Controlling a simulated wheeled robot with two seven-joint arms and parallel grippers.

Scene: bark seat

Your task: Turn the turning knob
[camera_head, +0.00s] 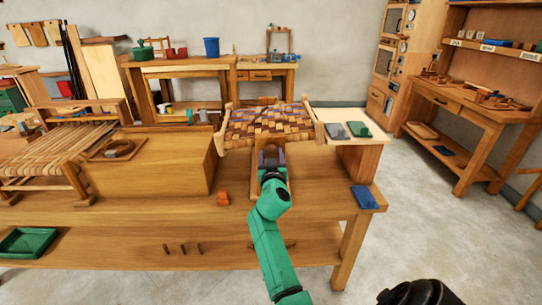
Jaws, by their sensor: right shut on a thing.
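My right gripper (271,160), on a green arm (268,228) coming up from the bottom, is at a small wooden fixture (284,195) on the long workbench. It sits just in front of the woven bark seat (262,126). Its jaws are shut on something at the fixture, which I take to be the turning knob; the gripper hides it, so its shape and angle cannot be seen. The seat has a brown and tan checkered weave in a wooden frame. My left gripper is not in view.
The workbench (140,221) holds a large wooden box (150,170), a small orange piece (223,199), a blue pad (364,198) and a slatted seat frame (50,155) at left. A green tray (26,242) lies at lower left. Bare bench top shows left of the arm.

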